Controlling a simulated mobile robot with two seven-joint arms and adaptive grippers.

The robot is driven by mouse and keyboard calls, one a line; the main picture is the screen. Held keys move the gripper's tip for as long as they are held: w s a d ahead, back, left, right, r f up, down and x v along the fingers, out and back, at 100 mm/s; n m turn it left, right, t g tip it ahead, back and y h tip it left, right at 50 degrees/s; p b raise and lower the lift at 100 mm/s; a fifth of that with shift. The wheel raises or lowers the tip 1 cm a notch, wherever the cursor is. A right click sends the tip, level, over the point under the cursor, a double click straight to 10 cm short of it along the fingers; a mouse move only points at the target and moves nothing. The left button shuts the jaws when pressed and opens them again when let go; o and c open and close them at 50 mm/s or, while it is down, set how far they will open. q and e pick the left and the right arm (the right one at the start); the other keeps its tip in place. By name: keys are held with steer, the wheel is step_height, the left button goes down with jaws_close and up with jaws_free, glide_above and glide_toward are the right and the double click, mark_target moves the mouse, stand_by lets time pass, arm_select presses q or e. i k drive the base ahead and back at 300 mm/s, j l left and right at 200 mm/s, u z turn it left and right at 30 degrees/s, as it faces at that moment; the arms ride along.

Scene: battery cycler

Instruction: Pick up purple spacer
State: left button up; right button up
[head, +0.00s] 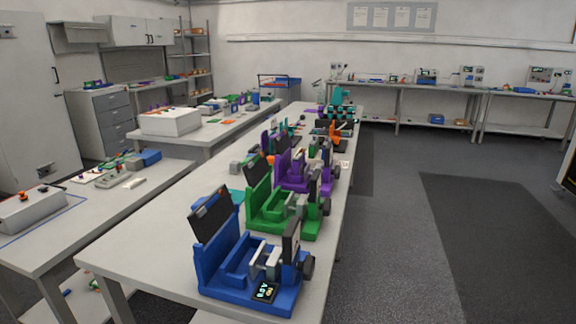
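Several colored fixtures stand in a row on the long central table (150,250). The purple fixture (295,178) sits behind the green fixture (282,218) and the blue fixture (250,285), which is nearest. I cannot single out a purple spacer; small purple parts farther back are too small and partly hidden behind the fixtures. Neither of my grippers is in view.
A side table (40,258) with a white box (32,208) stands at the left. Another bench behind it carries a larger white box (170,121). Benches with devices line the back wall. The grey floor at the right of the central table is open, with a dark mat (490,215).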

mark_target(264, 137)
steer(key=l, duration=1)
steer(key=i+l, duration=0.1)
steer(key=l, duration=0.25)
steer(key=i+l+u, duration=0.1)
steer(key=l, duration=0.55)
steer(key=i+l, duration=0.35)
steer(key=i+l+u, duration=0.15)
steer(key=i+l, duration=0.2)
steer(key=l, duration=0.15)
steer(key=i+l, duration=0.35)
steer(key=i+l+u, duration=0.1)
steer(key=i+l, duration=0.25)
steer(key=l, duration=0.2)
